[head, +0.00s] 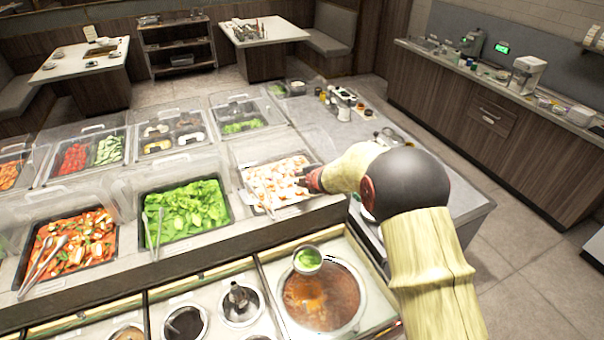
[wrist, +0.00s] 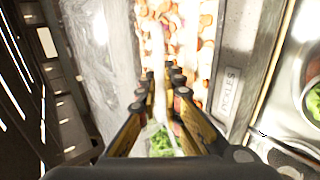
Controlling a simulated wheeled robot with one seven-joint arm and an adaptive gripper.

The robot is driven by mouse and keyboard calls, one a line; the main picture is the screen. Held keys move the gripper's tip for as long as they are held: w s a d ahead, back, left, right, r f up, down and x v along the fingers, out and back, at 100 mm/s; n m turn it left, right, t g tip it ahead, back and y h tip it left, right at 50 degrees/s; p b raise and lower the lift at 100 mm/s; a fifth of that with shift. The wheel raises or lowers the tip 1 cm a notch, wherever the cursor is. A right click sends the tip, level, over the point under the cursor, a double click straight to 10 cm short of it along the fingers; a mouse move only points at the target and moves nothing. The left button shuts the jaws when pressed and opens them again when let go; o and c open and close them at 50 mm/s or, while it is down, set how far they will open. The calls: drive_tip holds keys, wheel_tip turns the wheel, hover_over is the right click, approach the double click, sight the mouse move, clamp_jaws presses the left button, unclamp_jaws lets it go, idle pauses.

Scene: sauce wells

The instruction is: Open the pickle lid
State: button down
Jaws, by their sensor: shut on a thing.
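My gripper (head: 301,182) is low over the right end of a bin of chopped white and orange food (head: 272,176). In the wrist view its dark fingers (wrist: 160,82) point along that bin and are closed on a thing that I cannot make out. Something green and pale (wrist: 160,140) shows between the finger bases. A raised clear lid (head: 262,148) stands behind the bin and also shows left of the fingers in the wrist view (wrist: 108,45).
Bins of green leaves (head: 188,208) and orange vegetables (head: 68,248) with tongs lie to the left. The grey counter (head: 455,180) at right has free room.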

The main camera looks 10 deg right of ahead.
sight(290, 150)
drive_tip(key=shift+w+a+r+p, duration=0.1)
drive_tip(key=shift+w+r+p, duration=0.25)
drive_tip(key=shift+p, duration=0.45)
drive_tip(key=shift+w+r+p, duration=0.1)
drive_tip(key=shift+r+p, duration=0.35)
drive_tip(key=shift+p, duration=0.35)
drive_tip(key=w+r+p, duration=0.2)
drive_tip(key=p, duration=0.2)
drive_tip(key=shift+a, duration=0.2)
drive_tip(key=w+r+p, duration=0.2)
drive_tip(key=p, duration=0.1)
drive_tip(key=w+p, duration=0.1)
drive_tip(key=w, duration=0.1)
drive_tip(key=shift+a+r, duration=0.4)
drive_tip(key=shift+w+a+r+p, duration=0.1)
drive_tip(key=shift+w+r+p, duration=0.05)
drive_tip(key=shift+w+p, duration=0.3)
drive_tip(key=shift+w+a+r+p, duration=0.1)
drive_tip(key=shift+w+r+p, duration=0.05)
drive_tip(key=shift+w+p, duration=0.25)
drive_tip(key=c, duration=2.3)
unclamp_jaws()
drive_tip(key=shift+s+d, duration=0.1)
drive_tip(key=shift+f, duration=0.1)
